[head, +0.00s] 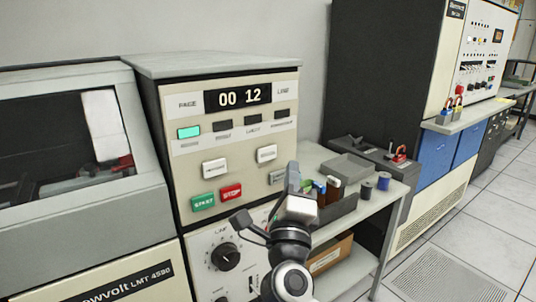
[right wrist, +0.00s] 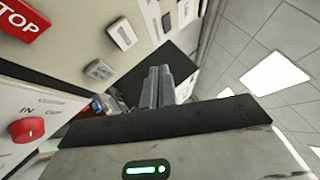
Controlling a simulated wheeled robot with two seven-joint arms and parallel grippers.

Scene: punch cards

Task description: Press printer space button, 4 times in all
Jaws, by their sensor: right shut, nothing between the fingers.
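The printer's control panel (head: 245,130) faces me, with a display (head: 238,96) reading 00 12 between PAGE and LINE. Below it are a green START button (head: 203,202), a red STOP button (head: 231,191) and white buttons at the upper left (head: 215,167), upper right (head: 267,153) and lower right (head: 277,177). The white buttons' lettering is too small to read, so I cannot tell which is space. My right gripper (head: 293,172) is shut and empty, just right of the lower right button. Its fingers (right wrist: 160,85) show no clear contact with any button. My left gripper is not in view.
A lit green lamp (head: 189,132) is on the panel. A dark knob (head: 225,257) sits lower down. The tiled floor (head: 490,220) is open at the right.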

